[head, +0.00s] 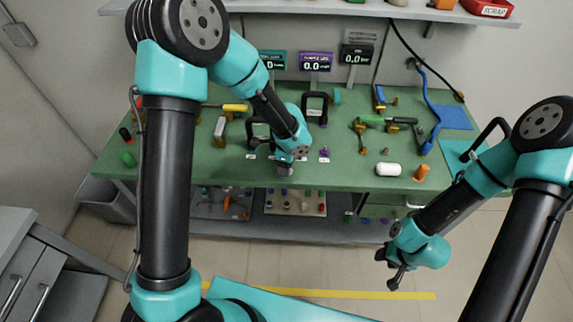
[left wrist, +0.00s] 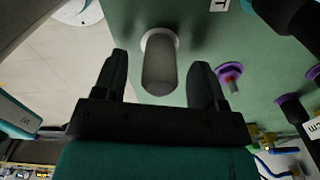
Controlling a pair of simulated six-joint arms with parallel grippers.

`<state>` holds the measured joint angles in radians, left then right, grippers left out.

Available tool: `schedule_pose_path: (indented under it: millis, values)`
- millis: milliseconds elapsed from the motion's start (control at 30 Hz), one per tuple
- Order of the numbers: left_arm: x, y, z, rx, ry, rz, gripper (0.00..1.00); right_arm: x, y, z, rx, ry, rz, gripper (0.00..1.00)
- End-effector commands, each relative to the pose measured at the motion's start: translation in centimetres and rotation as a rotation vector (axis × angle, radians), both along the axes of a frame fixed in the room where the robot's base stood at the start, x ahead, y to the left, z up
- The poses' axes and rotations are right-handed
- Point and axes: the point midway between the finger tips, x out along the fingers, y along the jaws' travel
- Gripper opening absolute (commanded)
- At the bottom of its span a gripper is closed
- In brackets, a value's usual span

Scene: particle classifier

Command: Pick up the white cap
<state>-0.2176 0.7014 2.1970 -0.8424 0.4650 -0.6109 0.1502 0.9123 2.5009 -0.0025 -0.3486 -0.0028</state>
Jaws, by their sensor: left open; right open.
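My left gripper (left wrist: 159,62) is open in the left wrist view. A white rounded cylinder (head: 388,169) lies on the bench further right. My right gripper (head: 387,270) is open and empty, low in front of the bench.
The green bench (head: 235,178) holds small labelled items. A purple piece (left wrist: 229,73) stands right of the left gripper. An orange cylinder (head: 421,173) stands near the bench's right front. Black-framed stands (head: 316,105) and small displays (head: 316,62) are behind. A shelf is underneath.

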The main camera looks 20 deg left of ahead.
Motion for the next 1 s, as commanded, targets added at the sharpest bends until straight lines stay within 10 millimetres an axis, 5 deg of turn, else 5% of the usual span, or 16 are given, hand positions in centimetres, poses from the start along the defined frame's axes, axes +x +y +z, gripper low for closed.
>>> schedule_pose_path:
  millis: [633, 1000]
  values:
    - [0.00, -0.03, -1.20, -0.001, -0.001, -0.001, 0.64, 0.00, 0.00, 0.00, 0.000, 0.000, 0.000, 0.43]
    - [0.00, -0.03, -1.19, -0.001, -0.001, -0.001, 0.29, 0.00, 0.00, 0.00, 0.000, 0.000, 0.000, 0.43]
